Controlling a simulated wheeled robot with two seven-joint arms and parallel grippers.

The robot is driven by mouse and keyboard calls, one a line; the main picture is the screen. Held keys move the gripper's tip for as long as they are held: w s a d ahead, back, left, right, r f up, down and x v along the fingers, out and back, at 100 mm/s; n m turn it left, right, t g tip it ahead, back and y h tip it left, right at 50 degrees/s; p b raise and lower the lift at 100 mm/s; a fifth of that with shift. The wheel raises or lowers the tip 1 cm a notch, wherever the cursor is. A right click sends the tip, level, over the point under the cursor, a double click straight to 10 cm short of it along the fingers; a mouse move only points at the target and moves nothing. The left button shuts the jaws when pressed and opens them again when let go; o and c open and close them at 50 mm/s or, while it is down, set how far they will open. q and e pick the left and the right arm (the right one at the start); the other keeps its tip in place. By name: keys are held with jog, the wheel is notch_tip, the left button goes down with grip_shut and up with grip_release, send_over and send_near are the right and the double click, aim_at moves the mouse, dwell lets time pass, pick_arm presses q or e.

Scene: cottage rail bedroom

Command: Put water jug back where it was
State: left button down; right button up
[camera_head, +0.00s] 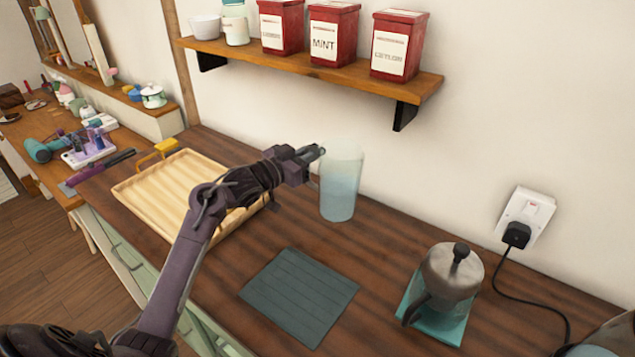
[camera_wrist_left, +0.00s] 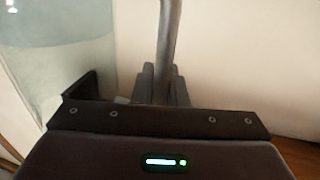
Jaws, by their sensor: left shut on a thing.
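The water jug (camera_head: 340,188) is a tall, clear, pale-blue vessel, upright above the dark wooden counter, near the wall. My left gripper (camera_head: 314,153) is at its upper left side, shut on the jug's handle. In the left wrist view the handle (camera_wrist_left: 169,40) is a grey upright bar between the fingers, and the jug's wall (camera_wrist_left: 62,60) fills the left side. I cannot tell whether its base touches the counter. My right gripper is not in view.
A bare dark slatted mat (camera_head: 300,297) lies in front of the jug. An empty wooden tray (camera_head: 128,193) is left, partly behind my arm. The shelf (camera_head: 290,64) with red tins (camera_head: 400,45) hangs above.

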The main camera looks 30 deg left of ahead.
pick_arm(q)
notch_tip(320, 180, down, 5)
dwell(0.5)
jog(key=c, duration=1.9)
grip_release()
jog(key=shift+f, duration=0.3)
jog(key=o, duration=0.4)
jog(key=shift+o, duration=0.2)
jog(key=shift+s+r, duration=0.1)
jog(key=shift+s, duration=0.05)
